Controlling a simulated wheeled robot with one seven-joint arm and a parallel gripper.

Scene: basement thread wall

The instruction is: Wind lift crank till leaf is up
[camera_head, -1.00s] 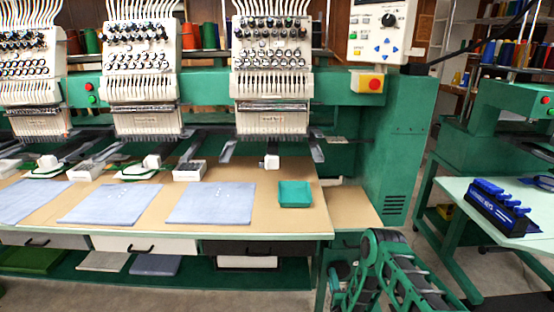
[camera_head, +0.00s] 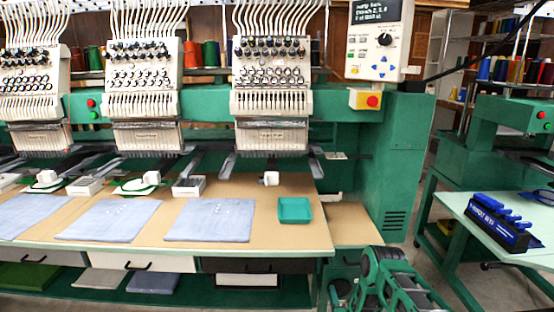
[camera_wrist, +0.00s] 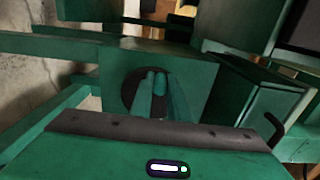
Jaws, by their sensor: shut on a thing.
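In the wrist view, my gripper (camera_wrist: 155,76) has its two teal fingers close together in front of a dark round hub (camera_wrist: 138,91) on a green housing (camera_wrist: 200,87). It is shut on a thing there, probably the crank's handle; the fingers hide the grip. In the head view my gripper and the crank are out of sight, with my folded arm at the bottom right. A low tan panel (camera_head: 352,222), possibly the leaf, lies level just right of the main tabletop (camera_head: 262,238), below its height.
A teal tray (camera_head: 294,210) and pale blue cloths (camera_head: 210,220) lie on the tabletop under the embroidery heads. A green cabinet (camera_head: 398,175) stands behind the low panel. A side table (camera_head: 480,205) with a blue tool rack (camera_head: 503,222) is at right. Floor shows between.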

